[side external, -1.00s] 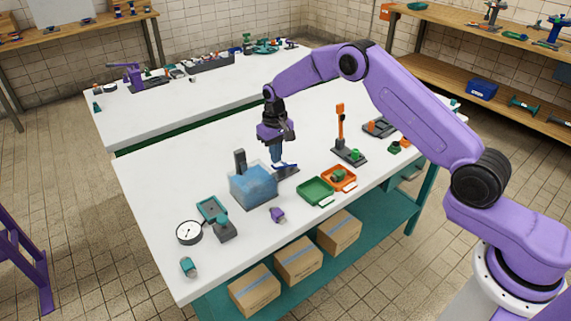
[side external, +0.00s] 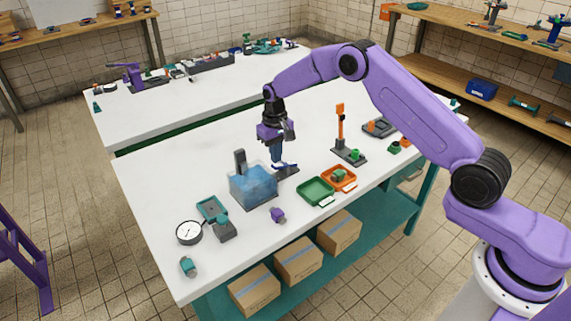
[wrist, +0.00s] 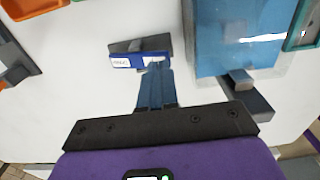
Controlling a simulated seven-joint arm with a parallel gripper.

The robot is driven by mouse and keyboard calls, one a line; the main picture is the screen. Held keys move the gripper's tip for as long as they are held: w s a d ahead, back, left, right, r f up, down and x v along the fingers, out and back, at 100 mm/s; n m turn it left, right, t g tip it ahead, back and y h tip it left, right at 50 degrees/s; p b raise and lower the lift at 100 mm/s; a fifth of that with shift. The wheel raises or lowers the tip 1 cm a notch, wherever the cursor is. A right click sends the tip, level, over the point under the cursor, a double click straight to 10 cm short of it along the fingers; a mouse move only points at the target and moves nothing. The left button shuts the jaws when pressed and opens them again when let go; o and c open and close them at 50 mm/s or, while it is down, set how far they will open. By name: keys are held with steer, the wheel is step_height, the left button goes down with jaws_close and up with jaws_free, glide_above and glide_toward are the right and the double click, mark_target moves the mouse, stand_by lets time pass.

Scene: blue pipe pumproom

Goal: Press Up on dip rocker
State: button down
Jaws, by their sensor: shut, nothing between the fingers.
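The dip rocker (side external: 286,170) is a small dark grey unit on the white table, right of the blue tank. In the wrist view it shows as a dark base (wrist: 124,46) with a blue and white lettered plate (wrist: 124,61) along its near edge. The lettering is too small to read. My gripper (side external: 277,161) is shut and empty, pointing down at the rocker. In the wrist view its blue fingertips (wrist: 156,67) are at the plate's right part and hide some of it. I cannot tell whether they touch it.
A translucent blue tank (side external: 253,188) with a dark upright post stands close left of my gripper. Green (side external: 315,191) and orange (side external: 345,181) trays lie to the right, with an orange post stand (side external: 341,125) behind. A round gauge (side external: 189,232) lies front left.

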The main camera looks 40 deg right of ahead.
steer(key=shift+f, duration=0.4)
steer(key=shift+f, duration=1.35)
stand_by(0.3)
steer(key=shift+r, duration=4.3)
